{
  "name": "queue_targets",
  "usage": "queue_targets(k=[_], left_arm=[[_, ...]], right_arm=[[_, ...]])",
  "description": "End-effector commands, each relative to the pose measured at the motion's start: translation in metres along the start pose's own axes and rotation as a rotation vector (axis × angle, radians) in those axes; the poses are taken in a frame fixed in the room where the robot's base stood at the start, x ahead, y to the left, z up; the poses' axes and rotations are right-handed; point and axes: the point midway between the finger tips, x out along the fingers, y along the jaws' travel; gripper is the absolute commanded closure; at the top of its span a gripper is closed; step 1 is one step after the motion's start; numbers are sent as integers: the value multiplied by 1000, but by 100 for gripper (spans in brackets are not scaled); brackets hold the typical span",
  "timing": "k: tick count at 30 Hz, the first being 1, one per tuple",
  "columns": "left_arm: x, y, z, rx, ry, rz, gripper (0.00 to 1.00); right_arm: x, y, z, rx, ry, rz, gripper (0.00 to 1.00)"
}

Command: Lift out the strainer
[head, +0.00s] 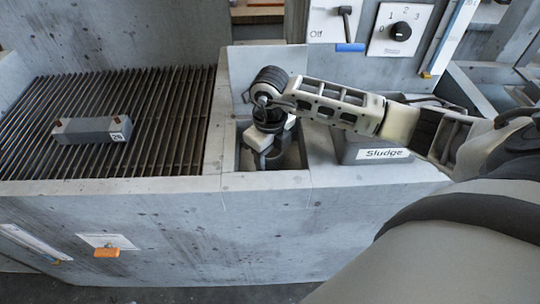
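The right arm comes in from the right, and my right gripper (268,138) points down into a square recess (240,158) in the middle of the grey concrete housing. A dark rounded part (272,160) shows below the gripper in the recess. It may be the strainer or part of the gripper; I cannot tell which. The wrist covers most of the recess, and the fingertips are not clear, so I cannot tell whether they are shut on anything. My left gripper is not in view.
A slatted grate (165,90) lies to the left, with a grey block (88,130) on it. A bin labelled Sludge (384,154) stands right of the recess, partly behind my arm. A switch lever (346,22) and a dial (401,31) are on the back wall.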

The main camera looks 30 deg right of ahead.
Motion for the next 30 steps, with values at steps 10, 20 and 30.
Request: queue_targets(k=[10,20,30], left_arm=[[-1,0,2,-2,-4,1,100],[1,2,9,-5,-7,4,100],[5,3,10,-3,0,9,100]], right_arm=[[-2,0,0,1,-2,-1,75],[-40,0,-6,-1,-5,-3,75],[-97,9,-68,-2,-1,-5,75]])
